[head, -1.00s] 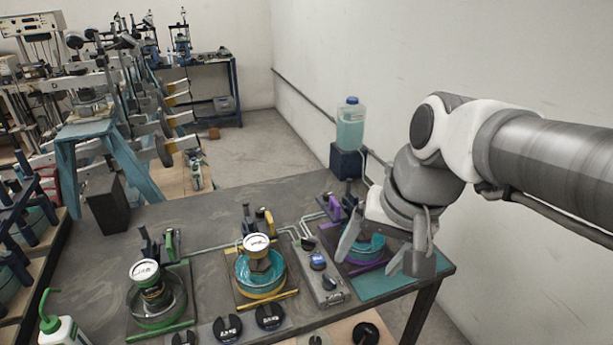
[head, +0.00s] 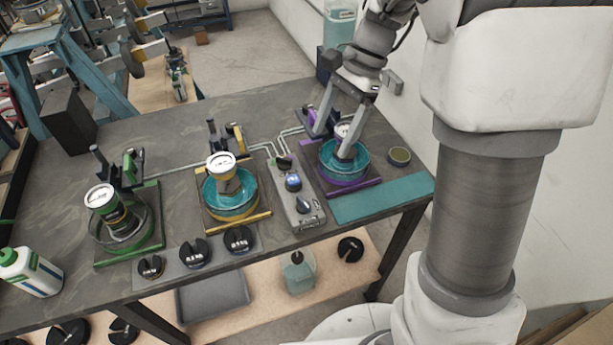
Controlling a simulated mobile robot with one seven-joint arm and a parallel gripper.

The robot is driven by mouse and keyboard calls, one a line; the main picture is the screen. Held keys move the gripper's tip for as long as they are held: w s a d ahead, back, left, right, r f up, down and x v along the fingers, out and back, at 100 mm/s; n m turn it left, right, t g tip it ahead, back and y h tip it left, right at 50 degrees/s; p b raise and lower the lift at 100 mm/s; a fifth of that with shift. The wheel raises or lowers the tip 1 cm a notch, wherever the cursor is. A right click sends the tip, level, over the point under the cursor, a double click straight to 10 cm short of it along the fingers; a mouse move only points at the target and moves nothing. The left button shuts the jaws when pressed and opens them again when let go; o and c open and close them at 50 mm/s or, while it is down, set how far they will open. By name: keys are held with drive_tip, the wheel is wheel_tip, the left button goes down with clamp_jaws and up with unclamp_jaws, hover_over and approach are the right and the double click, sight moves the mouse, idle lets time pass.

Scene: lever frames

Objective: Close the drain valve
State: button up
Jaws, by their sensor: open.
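A grey control block (head: 312,221) stands on the bench between the yellow-edged and purple-edged stations, with a black knob (head: 284,162), a blue-faced dial (head: 293,182) and a dark knob (head: 303,205) on top. I cannot tell which fitting is the drain valve. Pale tubes (head: 259,147) run from the stations to the block. My gripper (head: 332,142) is open at the purple station, right of the block. Its fingers are spread around a white-topped piece above the teal bowl (head: 345,176) and partly hide it. Contact is unclear. Nothing shows held.
The yellow station (head: 229,204) and green station (head: 127,236) carry round gauges. Black slotted weights (head: 195,253) lie along the front. A small round tin (head: 399,156) sits on the right. A white bottle (head: 36,273) stands front left.

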sight(304, 201)
drive_tip(key=b+x, duration=0.1)
drive_tip(key=x, duration=1.5)
drive_tip(key=shift+s+f+b, duration=0.15)
drive_tip(key=shift+f+b, duration=0.1)
drive_tip(key=shift+b, duration=0.15)
drive_tip(key=shift+c, duration=0.3)
clamp_jaws()
